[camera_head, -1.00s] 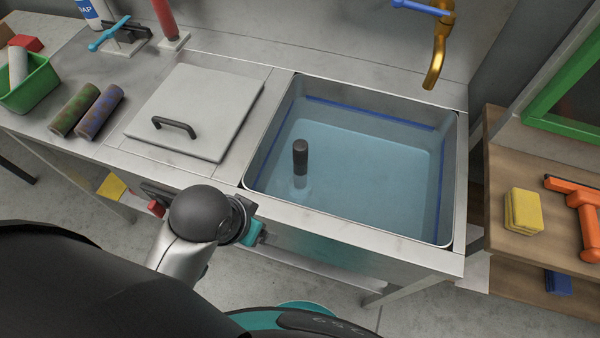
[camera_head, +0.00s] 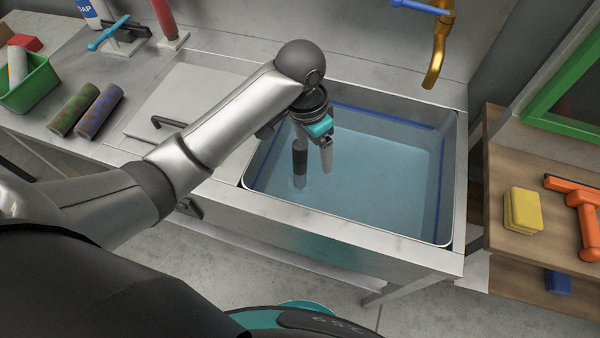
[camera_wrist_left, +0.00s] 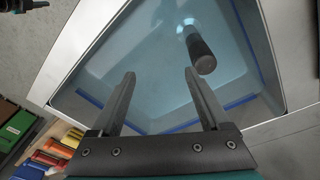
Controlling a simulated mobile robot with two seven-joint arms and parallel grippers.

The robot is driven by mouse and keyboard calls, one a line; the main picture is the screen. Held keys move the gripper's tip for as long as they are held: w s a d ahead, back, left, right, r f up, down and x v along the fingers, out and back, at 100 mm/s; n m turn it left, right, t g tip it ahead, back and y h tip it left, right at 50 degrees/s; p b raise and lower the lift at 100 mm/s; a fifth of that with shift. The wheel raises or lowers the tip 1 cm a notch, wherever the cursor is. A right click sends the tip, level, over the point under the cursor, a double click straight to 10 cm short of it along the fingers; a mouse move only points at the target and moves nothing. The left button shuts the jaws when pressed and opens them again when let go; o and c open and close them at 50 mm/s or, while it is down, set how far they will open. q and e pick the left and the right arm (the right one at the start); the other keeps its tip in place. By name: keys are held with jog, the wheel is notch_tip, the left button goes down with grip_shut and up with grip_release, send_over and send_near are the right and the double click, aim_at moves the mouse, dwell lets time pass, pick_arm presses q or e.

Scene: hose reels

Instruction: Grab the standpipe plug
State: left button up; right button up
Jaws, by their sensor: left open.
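The standpipe plug (camera_head: 300,158) stands upright in the water-filled sink (camera_head: 398,232). Its dark grip rises above the water, and its pale lower part shows through the water. My left gripper (camera_head: 322,165) is over the sink, near the plug in the head view. In the left wrist view the gripper (camera_wrist_left: 158,80) is open with nothing between its fingers. There the plug's dark top (camera_wrist_left: 202,56) is just beyond the right fingertip, outside the gap. My right gripper is not in view.
A gold faucet (camera_head: 437,60) hangs over the sink's back right. A grey lid with a black handle (camera_head: 168,122) lies left of the sink, partly behind my left arm. A wooden shelf at right holds a yellow sponge (camera_head: 523,209) and an orange tool (camera_head: 588,215).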

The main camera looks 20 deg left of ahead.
pick_arm(q)
notch_tip(320, 180, up, 4)
jog(key=y, duration=0.1)
send_over(300, 155)
jog(key=w, duration=0.2)
jog(key=shift+g, duration=0.4)
jog(key=f+b, duration=0.1)
jog(key=f, duration=0.3)
jog(key=f+b, duration=0.1)
jog(key=f, duration=0.4)
jog(key=shift+s+f+b, duration=0.2)
jog(key=shift+f+b, duration=0.05)
jog(key=shift+b, duration=0.05)
jog(key=f, duration=0.1)
jog(key=f+b, duration=0.1)
jog(key=f, duration=0.3)
jog(key=shift+a+f+b, duration=0.1)
jog(key=shift+a+b, duration=0.2)
jog(key=shift+b, duration=0.1)
grip_shut()
jog(key=shift+w, duration=0.1)
